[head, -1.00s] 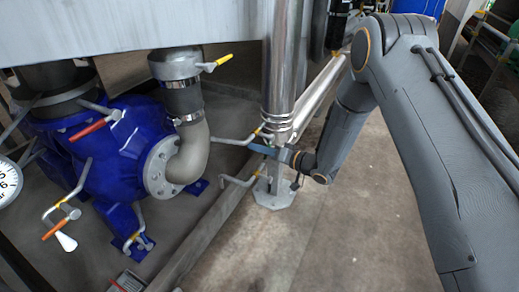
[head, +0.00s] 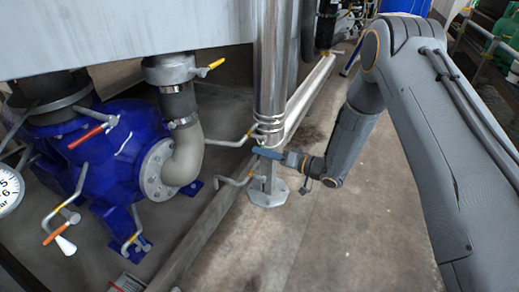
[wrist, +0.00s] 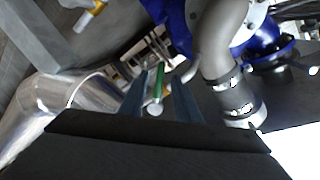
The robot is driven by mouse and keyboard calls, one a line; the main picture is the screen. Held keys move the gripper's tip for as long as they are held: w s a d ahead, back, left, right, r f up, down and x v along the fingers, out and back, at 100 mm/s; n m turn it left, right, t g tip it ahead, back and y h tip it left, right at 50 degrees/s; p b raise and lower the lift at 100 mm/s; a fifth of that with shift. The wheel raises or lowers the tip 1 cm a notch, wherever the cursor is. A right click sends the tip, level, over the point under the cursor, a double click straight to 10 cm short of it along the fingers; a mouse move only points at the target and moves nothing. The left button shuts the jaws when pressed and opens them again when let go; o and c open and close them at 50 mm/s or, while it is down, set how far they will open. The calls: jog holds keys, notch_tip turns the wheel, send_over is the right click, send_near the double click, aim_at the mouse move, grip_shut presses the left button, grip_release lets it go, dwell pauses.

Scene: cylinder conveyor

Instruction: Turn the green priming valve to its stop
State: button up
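The green priming valve handle (wrist: 160,82) shows in the wrist view as a slim green lever between the fingers of my gripper (wrist: 163,95). A small white, rounded end (wrist: 155,108) sits at its near end. The two blue-grey fingers stand apart, one on each side of the lever, with narrow gaps visible. I cannot tell whether either finger touches it. In the head view my gripper (head: 262,152) is beside the foot of the shiny vertical column, and the green handle is almost wholly hidden there.
A blue pump (head: 115,150) with a red-handled valve (head: 86,137) and an orange-handled valve (head: 54,234) stands at left. A yellow-handled valve (head: 216,63) is above its grey elbow pipe (head: 188,155). The shiny column (head: 268,70) stands close to my gripper. Floor at lower right is clear.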

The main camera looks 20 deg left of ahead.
jog(key=shift+p+v, duration=0.3)
jog(key=shift+v, duration=0.95)
jog(key=shift+f, duration=0.1)
jog(key=c, duration=0.5)
jog(key=shift+d+m, duration=0.2)
jog(key=shift+m, duration=0.5)
grip_shut()
jog(key=s+d+m+t+h, duration=0.1)
jog(key=d+m+t+h, duration=0.5)
jog(key=m, duration=1.3)
jog(key=w+a+f+g+y+b, duration=0.2)
jog(key=w+a+f+g+b, duration=0.15)
jog(key=a, duration=0.25)
jog(key=shift+s+a+r, duration=0.35)
jog(key=shift+s+r, duration=0.05)
jog(key=shift+r, duration=0.15)
jog(key=shift+s+a+r, duration=0.4)
jog(key=shift+s+r, duration=0.05)
jog(key=shift+r, duration=0.05)
